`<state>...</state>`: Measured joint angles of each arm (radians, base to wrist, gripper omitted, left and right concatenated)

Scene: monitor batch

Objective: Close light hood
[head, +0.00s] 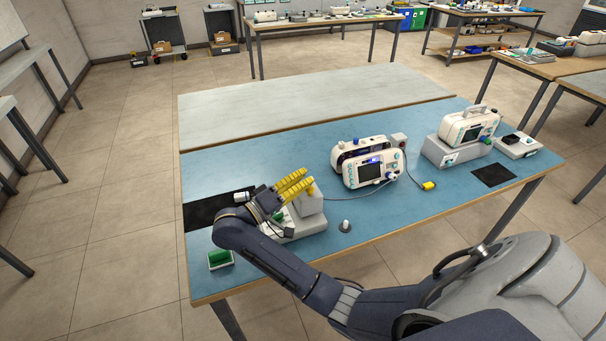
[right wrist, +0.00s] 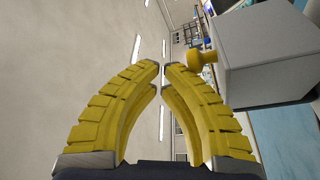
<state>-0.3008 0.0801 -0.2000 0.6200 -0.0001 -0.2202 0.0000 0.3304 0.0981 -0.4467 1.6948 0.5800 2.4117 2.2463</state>
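A pale grey device (head: 306,225) stands at the near left of the blue table. A grey box-shaped part that looks like the light hood (head: 311,201) rises from it. The same grey box shows at the right of the right wrist view (right wrist: 268,62), with a yellow knob (right wrist: 203,58) on its side. I cannot tell the hood's exact angle. My right gripper (head: 307,179) is just above and beside the hood, its yellow fingers drawn together. In the right wrist view its fingertips (right wrist: 164,68) nearly meet with nothing between them. My right arm hides part of the device. My left gripper is out of view.
Two white monitors (head: 374,170) stand mid-table, with a cable to a yellow plug (head: 428,186). Another monitor (head: 468,127) sits on a grey base at right. A green block (head: 219,258) lies at the near left corner. The back tabletop (head: 310,103) is clear.

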